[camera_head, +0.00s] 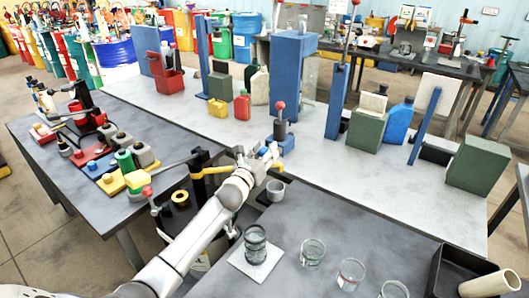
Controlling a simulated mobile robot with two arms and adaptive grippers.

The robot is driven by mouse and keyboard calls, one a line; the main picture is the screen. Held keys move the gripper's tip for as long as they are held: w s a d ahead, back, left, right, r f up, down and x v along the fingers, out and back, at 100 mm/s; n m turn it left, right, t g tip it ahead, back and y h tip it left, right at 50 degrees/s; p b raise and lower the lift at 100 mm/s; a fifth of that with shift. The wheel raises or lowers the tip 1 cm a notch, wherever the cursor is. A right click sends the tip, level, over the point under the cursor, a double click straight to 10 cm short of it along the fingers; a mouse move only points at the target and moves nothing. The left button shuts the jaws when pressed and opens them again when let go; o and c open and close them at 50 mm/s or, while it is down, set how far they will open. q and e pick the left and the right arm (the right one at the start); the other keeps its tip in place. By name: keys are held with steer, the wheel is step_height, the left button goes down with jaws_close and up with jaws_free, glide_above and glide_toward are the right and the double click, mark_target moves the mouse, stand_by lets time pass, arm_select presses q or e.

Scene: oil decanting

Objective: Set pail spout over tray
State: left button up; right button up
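My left arm reaches in from the bottom left. Its gripper (262,160) is beside a blue device with a red-knobbed lever (279,128), at the near edge of the light grey worktop. I cannot tell whether its fingers are open or hold anything. A small grey cup-like vessel (276,190) is just below the gripper, with a yellow part beside it. No pail with a clear spout can be made out. A black open tray (447,268) is at the bottom right with a cream cylinder (490,285) over it. My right gripper is not in view.
Several glass beakers (312,252) stand on the dark near table; one glass vessel (256,243) is on a white square (240,264). Blue posts (336,101), green boxes (478,162) and bottles (242,104) stand on the worktop. The worktop's middle is fairly clear.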

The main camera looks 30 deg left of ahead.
arm_select(q)
jaws_close()
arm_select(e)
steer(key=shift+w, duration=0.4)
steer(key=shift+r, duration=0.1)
arm_select(q)
steer(key=shift+s+d+h+p, duration=0.2)
steer(key=shift+s+h+p, duration=0.1)
steer(key=shift+s, duration=0.1)
steer(key=s+d+m+g+h+b, duration=0.2)
steer(key=s+m+g+h+b, duration=0.5)
steer(key=s, duration=1.2)
steer(key=m+h, duration=0.4)
steer(key=h, duration=0.3)
steer(key=shift+s+d+h, duration=0.15)
steer(key=shift+d+h, duration=0.2)
steer(key=shift+h, duration=0.05)
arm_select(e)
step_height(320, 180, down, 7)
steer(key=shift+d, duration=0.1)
